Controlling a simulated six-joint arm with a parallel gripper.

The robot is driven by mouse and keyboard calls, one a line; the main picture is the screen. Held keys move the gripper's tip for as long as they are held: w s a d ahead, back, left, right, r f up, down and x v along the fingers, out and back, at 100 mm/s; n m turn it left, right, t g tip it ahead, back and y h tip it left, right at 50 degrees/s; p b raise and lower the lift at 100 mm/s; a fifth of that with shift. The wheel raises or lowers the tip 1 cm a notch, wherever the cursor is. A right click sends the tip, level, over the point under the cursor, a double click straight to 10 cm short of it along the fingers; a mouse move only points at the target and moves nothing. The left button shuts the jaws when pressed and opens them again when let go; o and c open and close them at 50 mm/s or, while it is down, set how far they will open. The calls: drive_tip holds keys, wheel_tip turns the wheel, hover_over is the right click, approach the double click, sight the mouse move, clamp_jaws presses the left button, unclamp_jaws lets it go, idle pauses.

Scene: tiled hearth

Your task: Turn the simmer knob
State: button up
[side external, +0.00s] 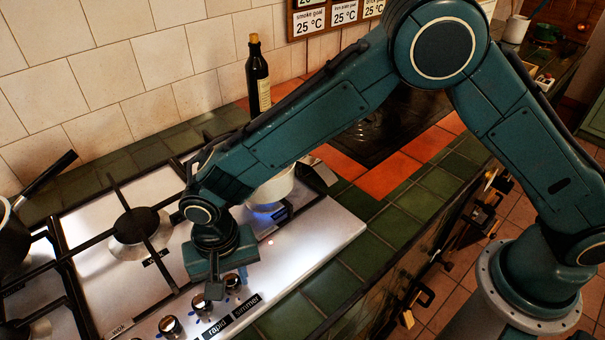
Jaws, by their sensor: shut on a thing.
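The simmer knob (233,285) is a small silver knob at the right end of the row on the front of the hob, behind the "simmer" label (246,303). My gripper (228,281) points down over it, with its fingers shut around the knob. The fingers partly hide the knob, so its pointer direction cannot be read. The rapid knob (202,306) stands close by on the left, just beside one finger.
Another knob (171,326) is further left. A pale pan (273,189) sits over a blue flame (265,210), partly behind my arm. A dark pot (12,235) stands at left. A dark bottle (257,75) stands by the wall. Green tiles (357,256) at right are clear.

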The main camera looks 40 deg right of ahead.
drive_tip(key=shift+n, duration=0.4)
drive_tip(key=n, duration=0.9)
drive_tip(key=shift+n, duration=0.4)
drive_tip(key=n, duration=0.9)
drive_tip(key=o, duration=1)
